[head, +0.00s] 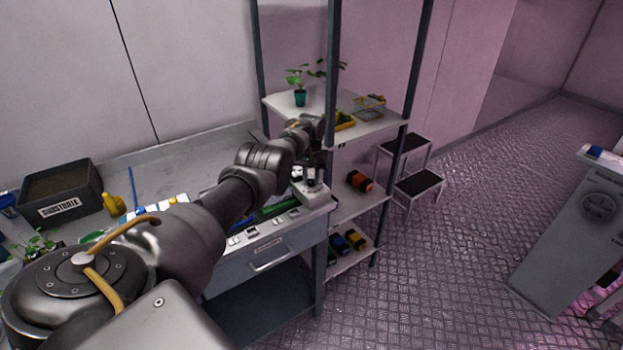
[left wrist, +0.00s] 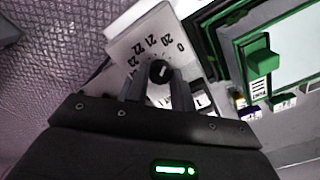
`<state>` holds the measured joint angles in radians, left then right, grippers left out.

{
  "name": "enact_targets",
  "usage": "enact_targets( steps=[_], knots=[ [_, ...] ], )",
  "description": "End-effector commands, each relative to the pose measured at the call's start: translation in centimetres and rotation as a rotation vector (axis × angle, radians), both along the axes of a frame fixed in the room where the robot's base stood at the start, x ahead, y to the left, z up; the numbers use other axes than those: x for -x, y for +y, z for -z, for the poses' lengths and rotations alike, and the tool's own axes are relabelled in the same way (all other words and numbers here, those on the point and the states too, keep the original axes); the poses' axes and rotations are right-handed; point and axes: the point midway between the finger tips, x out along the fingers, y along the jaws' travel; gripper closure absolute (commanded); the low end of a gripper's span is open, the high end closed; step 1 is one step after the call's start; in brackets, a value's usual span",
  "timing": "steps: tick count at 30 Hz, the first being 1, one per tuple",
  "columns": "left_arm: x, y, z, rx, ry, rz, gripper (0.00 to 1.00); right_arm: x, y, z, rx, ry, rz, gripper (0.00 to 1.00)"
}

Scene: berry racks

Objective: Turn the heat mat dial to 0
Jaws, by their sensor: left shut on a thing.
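The heat mat dial (left wrist: 160,71) is a black round knob on a pale panel (left wrist: 136,42) printed with 0, 20, 21, 22 and 23, in the left wrist view. My left gripper (left wrist: 158,88) is at the dial with a finger on each side, shut on it. A white mark shows on the knob; which number it points at is hard to tell. In the head view my left gripper (head: 312,180) reaches down to the pale control box (head: 316,196) at the bench's right end, and the dial is hidden there. My right gripper is not in view.
A shelf rack (head: 331,150) with a potted plant (head: 299,97) stands just beyond the bench end, close to my left arm. A black step stool (head: 418,184) stands right of the rack; the floor in front is free.

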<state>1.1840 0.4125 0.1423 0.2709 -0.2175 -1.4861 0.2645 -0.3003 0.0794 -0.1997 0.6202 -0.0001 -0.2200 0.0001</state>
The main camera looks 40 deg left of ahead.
Motion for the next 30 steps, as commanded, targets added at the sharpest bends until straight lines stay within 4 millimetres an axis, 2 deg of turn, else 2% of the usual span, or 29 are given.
enact_targets(
  steps=[9, 15, 30],
  knots=[
    [0.08, -0.03, 0.19, 0.002, 0.004, 0.239, 0.99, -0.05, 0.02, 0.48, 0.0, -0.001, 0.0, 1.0],
    [0.08, -0.05, 0.17, 0.002, 0.004, 0.333, 0.99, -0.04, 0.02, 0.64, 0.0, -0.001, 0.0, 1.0],
    [0.08, -0.08, 0.16, 0.002, 0.005, 0.4, 0.99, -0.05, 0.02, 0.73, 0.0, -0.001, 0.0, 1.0]
  ],
)
